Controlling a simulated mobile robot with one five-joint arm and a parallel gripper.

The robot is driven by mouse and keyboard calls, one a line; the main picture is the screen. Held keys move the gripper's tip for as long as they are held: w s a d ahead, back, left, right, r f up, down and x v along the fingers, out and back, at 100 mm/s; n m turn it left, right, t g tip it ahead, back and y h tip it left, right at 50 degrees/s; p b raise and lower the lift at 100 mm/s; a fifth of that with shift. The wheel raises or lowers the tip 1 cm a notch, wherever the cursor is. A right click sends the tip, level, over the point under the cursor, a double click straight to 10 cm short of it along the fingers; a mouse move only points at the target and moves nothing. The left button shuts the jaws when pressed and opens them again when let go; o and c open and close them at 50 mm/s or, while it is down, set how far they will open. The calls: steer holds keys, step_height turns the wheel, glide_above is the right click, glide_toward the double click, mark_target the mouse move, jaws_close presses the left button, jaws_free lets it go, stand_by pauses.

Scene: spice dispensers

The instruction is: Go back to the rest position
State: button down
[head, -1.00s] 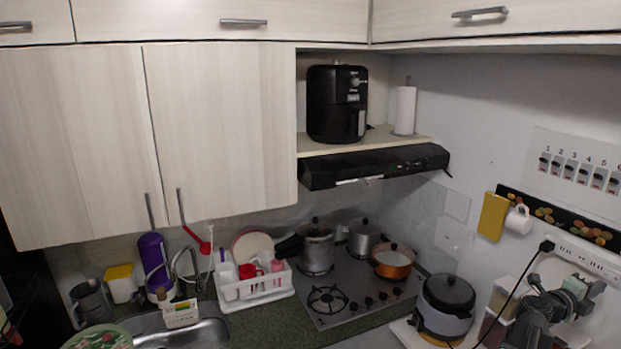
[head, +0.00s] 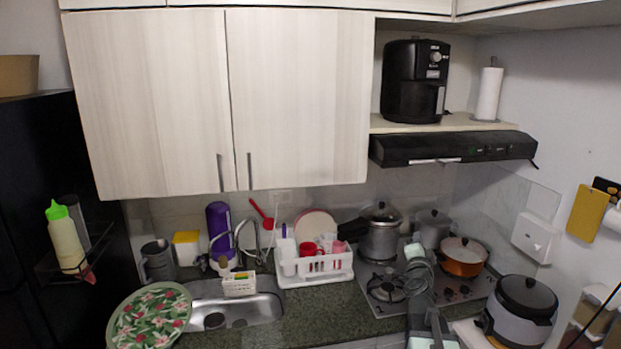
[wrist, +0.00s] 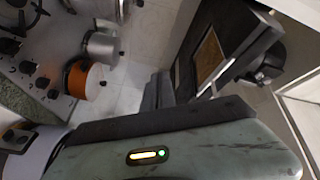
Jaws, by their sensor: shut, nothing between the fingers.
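My gripper (head: 414,250) is in front of the stove in the head view, at the top of my grey arm. In the wrist view its two dark fingers (wrist: 157,92) lie close together with nothing between them. It touches nothing that I can see. The numbered spice dispensers do not show in the head view now.
The stove (head: 380,297) holds several pots, including an orange pot (head: 461,264). A rice cooker (head: 520,312) stands at the right. A dish rack (head: 315,270), a sink (head: 262,304) and a floral tray (head: 150,318) are to the left. The black hood (head: 450,148) overhangs the stove.

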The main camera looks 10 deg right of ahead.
steer(key=w+a+f+n+y+b, duration=0.1)
steer(key=a+f+n+y, duration=0.2)
steer(key=a, duration=0.4)
steer(key=w+a+f+n+g+y, duration=0.1)
steer(key=a+f+n+y, duration=0.2)
steer(key=a, duration=0.5)
steer(key=w+a+f+n+y+b, duration=0.1)
steer(key=a+f+n+y, duration=0.2)
steer(key=a, duration=0.4)
steer(key=s+a+f+n+g+y+b, duration=0.1)
steer(key=s+a+f+n+g, duration=0.15)
steer(key=a+f, duration=0.2)
steer(key=s+a+f+n+g+y, duration=0.1)
steer(key=s+a+f+n+g, duration=0.1)
steer(key=a+f+n, duration=0.3)
steer(key=s+a+f+g, duration=0.3)
steer(key=s+f+g, duration=0.1)
steer(key=s+f, duration=0.1)
steer(key=s+d+f+g+h, duration=0.1)
steer(key=s+d+f+g, duration=0.1)
steer(key=s, duration=0.6)
steer(key=s+d+f+g+h, duration=0.2)
steer(key=s+d+g, duration=0.3)
steer(key=s, duration=0.3)
steer(key=shift+f+n, duration=0.45)
steer(key=shift+f, duration=0.35)
steer(key=shift+g, duration=0.25)
